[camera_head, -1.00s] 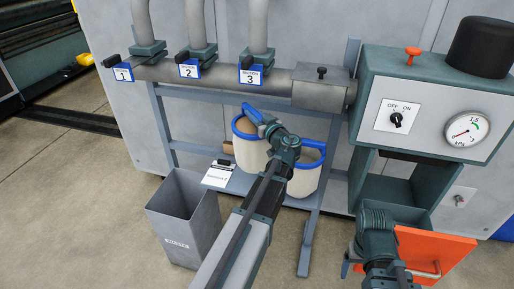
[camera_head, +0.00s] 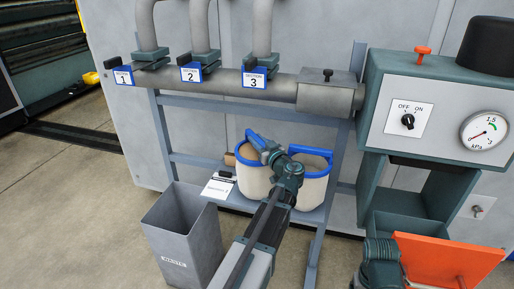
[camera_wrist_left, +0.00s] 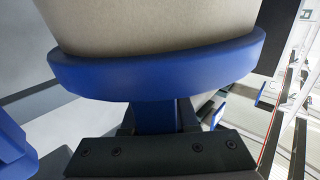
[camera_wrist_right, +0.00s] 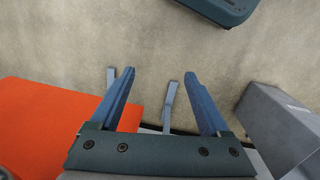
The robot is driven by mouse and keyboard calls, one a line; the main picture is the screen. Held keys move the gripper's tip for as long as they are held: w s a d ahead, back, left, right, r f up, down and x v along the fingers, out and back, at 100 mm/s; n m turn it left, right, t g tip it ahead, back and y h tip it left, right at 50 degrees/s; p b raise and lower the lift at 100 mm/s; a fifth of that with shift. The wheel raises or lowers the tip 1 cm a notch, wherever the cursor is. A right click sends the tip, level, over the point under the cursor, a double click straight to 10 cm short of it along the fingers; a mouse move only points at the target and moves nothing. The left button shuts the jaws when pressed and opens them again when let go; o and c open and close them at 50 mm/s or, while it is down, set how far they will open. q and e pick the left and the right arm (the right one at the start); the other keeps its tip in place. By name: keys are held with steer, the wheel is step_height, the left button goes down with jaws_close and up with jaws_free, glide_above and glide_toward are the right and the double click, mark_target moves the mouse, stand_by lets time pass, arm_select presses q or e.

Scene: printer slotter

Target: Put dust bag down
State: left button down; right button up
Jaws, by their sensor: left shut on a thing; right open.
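A cream dust bag with a blue rim (camera_head: 250,181) is at the lower shelf of the grey stand. My left gripper (camera_head: 268,153) is shut on its blue handle. In the left wrist view, the bag's blue rim (camera_wrist_left: 160,72) fills the middle, with a blue tab running down between the jaws. The bag looks upright, but my arm hides part of its base, so I cannot tell whether it rests on the shelf. A second cream bag (camera_head: 313,187) stands just right of it. My right gripper (camera_wrist_right: 160,80) is open and empty, near the orange door.
The shelf (camera_head: 238,201) also carries a white card (camera_head: 217,188). A grey waste bin (camera_head: 183,240) stands in front on the left. The open orange door (camera_head: 450,260) is at the right, under the gauge cabinet (camera_head: 435,80). Numbered pipe valves run above.

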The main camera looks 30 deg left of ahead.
arm_select(q)
steer(key=shift+f, duration=0.35)
steer(key=c, duration=0.7)
jaws_free()
steer(key=shift+r, duration=0.2)
steer(key=v, duration=1.2)
steer(key=shift+s+f, duration=0.1)
steer(key=shift+f, duration=0.05)
